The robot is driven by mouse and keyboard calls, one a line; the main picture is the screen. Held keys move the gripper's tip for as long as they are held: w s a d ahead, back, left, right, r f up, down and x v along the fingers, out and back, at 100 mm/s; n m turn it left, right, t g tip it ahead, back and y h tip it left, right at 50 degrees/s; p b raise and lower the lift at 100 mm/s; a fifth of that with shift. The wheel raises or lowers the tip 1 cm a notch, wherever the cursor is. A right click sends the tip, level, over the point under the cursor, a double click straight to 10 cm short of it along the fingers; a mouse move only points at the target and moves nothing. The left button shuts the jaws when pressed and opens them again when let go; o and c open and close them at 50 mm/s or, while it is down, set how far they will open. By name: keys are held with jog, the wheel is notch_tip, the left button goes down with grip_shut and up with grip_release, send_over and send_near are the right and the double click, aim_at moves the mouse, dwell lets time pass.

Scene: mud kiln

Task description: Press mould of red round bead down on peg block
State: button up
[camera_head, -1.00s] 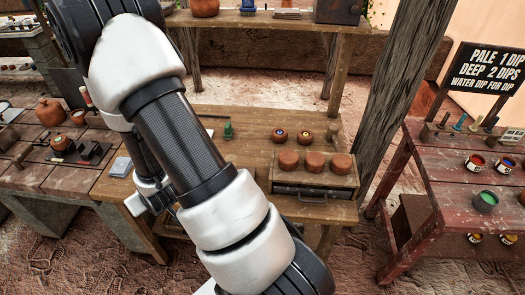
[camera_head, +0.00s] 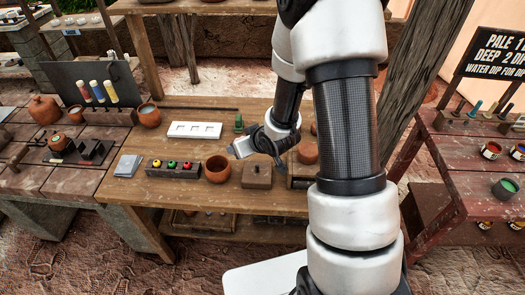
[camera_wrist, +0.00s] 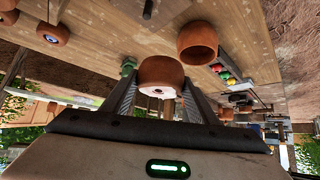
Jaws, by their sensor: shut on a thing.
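My gripper (camera_wrist: 161,88) is shut on a round terracotta mould (camera_wrist: 161,70), which sits between the fingers in the wrist view. A pale patch shows on the mould's face; I cannot make out a bead colour. In the head view my gripper hangs over the middle of the table, and the held mould cannot be made out there. A square wooden block with a short knob or peg on top (camera_head: 257,178), apparently the peg block, stands on the table below and apart from my gripper.
A terracotta bowl (camera_head: 217,169) and a dark block with red, green and yellow pieces (camera_head: 173,168) stand left of the wooden block. A white tray (camera_head: 194,130) lies behind, near a green piece (camera_head: 238,124). A round mould with a bluish centre (camera_wrist: 52,31) shows in the wrist view.

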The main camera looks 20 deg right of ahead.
jog(key=shift+w+d+f+n+g+y+b, duration=0.1)
jog(key=shift+w+d+n+g+y+b, duration=0.15)
jog(key=shift+d+n+y+b, duration=0.55)
jog(key=shift+s+d+f+n+g+y+b, duration=0.1)
jog(key=shift+s+d+n+g+y+b, duration=0.1)
jog(key=shift+n, duration=0.25)
jog(key=shift+s+d+f+n+g+y+b, duration=0.1)
jog(key=shift+s+n+g+y+b, duration=0.1)
jog(key=shift+n, duration=0.25)
jog(key=shift+s+d+f+n+g+y+b, duration=0.15)
jog(key=shift+s+d+n+y+b, duration=0.1)
jog(key=shift+d+n, duration=0.15)
jog(key=shift+s+d+f+n+g+y+b, duration=0.1)
jog(key=shift+s+d+n+y+b, duration=0.15)
jog(key=shift+d, duration=0.2)
jog(key=shift+r+p, duration=0.15)
jog(key=shift+p, duration=0.15)
jog(key=shift+s+d+p, duration=0.1)
jog(key=shift+s+p, duration=0.05)
jog(key=shift+p, duration=0.2)
jog(key=shift+d+f+b, duration=0.1)
jog(key=shift+f+b, duration=1.1)
jog(key=shift+f, duration=1.05)
jog(key=shift+f+b, duration=0.75)
jog(key=shift+f, duration=0.45)
jog(key=shift+s+f, duration=0.2)
jog(key=shift+f, duration=0.1)
